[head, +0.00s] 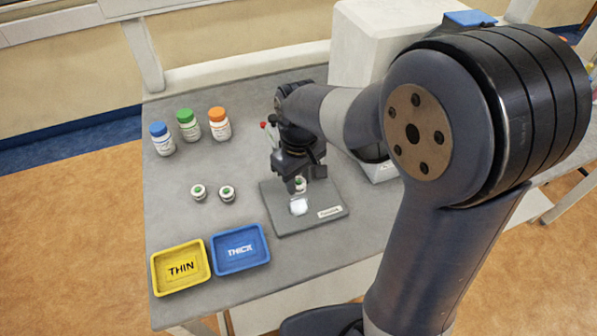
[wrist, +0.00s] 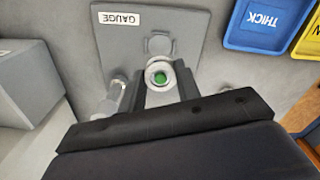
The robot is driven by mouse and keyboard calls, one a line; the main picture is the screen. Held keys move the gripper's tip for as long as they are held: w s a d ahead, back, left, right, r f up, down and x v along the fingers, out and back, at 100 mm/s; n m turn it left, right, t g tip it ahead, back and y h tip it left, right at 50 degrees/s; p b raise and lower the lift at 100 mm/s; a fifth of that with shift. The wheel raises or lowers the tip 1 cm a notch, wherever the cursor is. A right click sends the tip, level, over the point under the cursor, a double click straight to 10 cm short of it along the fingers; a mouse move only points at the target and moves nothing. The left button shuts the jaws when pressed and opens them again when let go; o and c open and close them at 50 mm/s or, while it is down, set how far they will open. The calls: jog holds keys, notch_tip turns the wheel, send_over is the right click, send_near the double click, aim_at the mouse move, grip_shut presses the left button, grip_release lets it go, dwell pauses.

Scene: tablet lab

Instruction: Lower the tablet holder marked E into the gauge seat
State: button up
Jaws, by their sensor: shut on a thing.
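My gripper (head: 300,178) is shut on a small white tablet holder (head: 300,185) with a green centre. In the wrist view the holder (wrist: 160,78) sits between the two fingers. No letter E can be read on it. In the head view it is over the grey gauge plate (head: 275,220), just behind a bright round spot (head: 298,206) that looks like the gauge seat. The gap under the holder cannot be judged.
Two similar holders (head: 198,192) (head: 227,193) stand left of the gauge. A yellow THIN tray (head: 203,281) and a blue THICK tray (head: 264,258) lie at the front. Blue (head: 162,140), green (head: 188,126) and orange-capped (head: 219,124) bottles stand behind. A large white box (head: 375,45) stands at the back.

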aim_at(300, 207)
jog(key=shift+f+b, duration=2.65)
jog(key=shift+f, duration=0.6)
jog(key=shift+f, duration=0.55)
jog(key=o, duration=1)
jog(key=shift+o, duration=0.2)
